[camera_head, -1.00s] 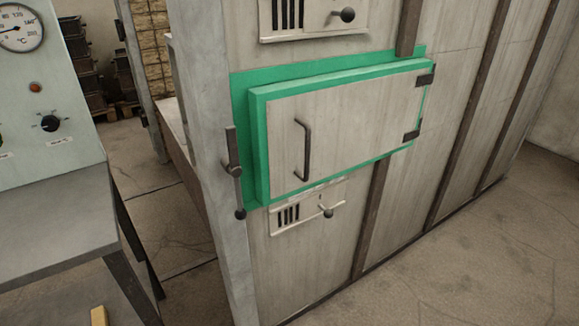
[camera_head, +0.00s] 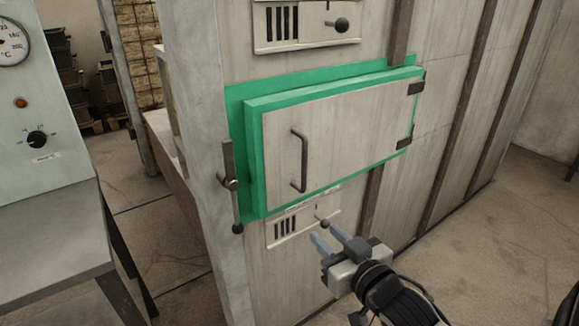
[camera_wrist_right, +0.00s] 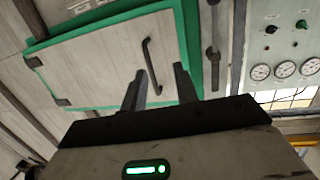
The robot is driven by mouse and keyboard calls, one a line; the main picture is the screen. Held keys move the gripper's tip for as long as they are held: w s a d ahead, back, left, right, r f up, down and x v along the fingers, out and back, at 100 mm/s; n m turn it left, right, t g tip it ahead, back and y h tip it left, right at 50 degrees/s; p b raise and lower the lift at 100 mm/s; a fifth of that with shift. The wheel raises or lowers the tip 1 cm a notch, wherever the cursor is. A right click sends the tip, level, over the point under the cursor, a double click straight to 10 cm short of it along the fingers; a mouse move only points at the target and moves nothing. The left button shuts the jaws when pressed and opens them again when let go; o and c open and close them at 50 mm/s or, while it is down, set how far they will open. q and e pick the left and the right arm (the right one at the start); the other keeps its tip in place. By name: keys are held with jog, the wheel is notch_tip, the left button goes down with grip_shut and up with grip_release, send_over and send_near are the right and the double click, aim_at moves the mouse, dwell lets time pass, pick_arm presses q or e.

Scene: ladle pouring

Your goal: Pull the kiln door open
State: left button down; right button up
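The kiln door (camera_head: 345,125) is a pale panel in a green frame, with dark hinges on its right side. It looks shut. Its dark bar handle (camera_head: 304,160) stands upright near the door's left edge. My right gripper (camera_head: 322,238) is below and to the right of the handle, apart from the door, with two separated fingers and nothing between them. In the right wrist view, the handle (camera_wrist_right: 151,65) shows just beyond the open fingertips (camera_wrist_right: 160,82). My left gripper is not in view.
A dark latch lever (camera_head: 230,188) is on the kiln post left of the door. Vent plates with knobs sit above (camera_head: 305,24) and below (camera_head: 290,228) the door. A grey control desk (camera_head: 45,225) stands at the left. Floor is clear at the lower right.

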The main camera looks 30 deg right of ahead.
jog(key=t+h, duration=0.1)
send_near(305, 168)
jog(key=shift+m, duration=0.3)
jog(key=w, duration=0.3)
jog(key=w+d, duration=0.1)
jog(key=w, duration=0.6)
jog(key=shift+w+d+f+p, duration=0.15)
jog(key=shift+w+d+p, duration=0.1)
jog(key=shift+p, duration=0.15)
grip_shut()
